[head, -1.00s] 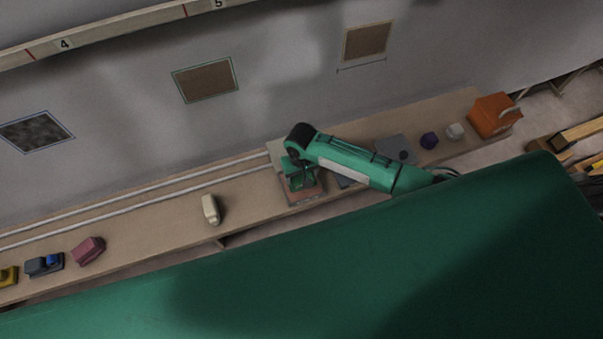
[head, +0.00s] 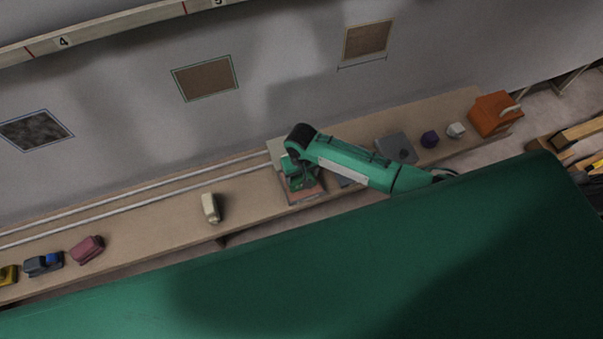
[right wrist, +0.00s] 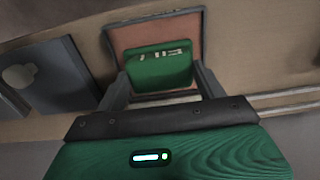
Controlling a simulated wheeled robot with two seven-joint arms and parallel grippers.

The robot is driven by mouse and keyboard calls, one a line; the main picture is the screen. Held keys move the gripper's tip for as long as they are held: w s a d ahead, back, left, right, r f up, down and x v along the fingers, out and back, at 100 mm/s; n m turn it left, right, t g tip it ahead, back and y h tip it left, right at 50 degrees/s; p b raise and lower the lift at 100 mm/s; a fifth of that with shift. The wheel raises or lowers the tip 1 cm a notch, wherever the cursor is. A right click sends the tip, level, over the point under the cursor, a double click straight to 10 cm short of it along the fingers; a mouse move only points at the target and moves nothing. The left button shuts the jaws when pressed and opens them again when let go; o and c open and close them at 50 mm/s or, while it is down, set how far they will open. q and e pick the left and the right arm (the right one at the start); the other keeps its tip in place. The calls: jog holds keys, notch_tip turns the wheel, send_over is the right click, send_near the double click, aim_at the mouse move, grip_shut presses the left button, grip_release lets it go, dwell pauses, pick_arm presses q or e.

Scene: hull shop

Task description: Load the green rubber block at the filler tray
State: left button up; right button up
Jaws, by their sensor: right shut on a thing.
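The green rubber block (right wrist: 158,70) sits between the two fingers of my right gripper (right wrist: 162,84) in the right wrist view. The gripper is shut on it. Behind the block lies the filler tray (right wrist: 190,24), with a reddish-brown floor and a grey rim. The block is over the tray's floor; I cannot tell whether it touches it. In the head view my right gripper (head: 298,181) is at the tray (head: 308,196), and the arm hides much of both. My left gripper is not in view.
On the bench, a cream block (head: 210,208), a maroon block (head: 87,249) and a blue-grey item (head: 43,264) stand left. A grey plate (head: 395,148), a purple piece (head: 430,139), a white piece (head: 456,130) and an orange box (head: 494,114) stand right. White rails (head: 140,195) run along the back.

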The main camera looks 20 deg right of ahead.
aim_at(301, 177)
jog(key=shift+s+f+p, duration=0.1)
jog(key=shift+f+p, duration=0.05)
jog(key=shift+p, duration=0.2)
dwell(1.5)
notch_tip(301, 177, up, 7)
jog(key=p, duration=0.8)
jog(key=shift+r, duration=0.2)
jog(key=shift+f, duration=0.1)
dwell(0.5)
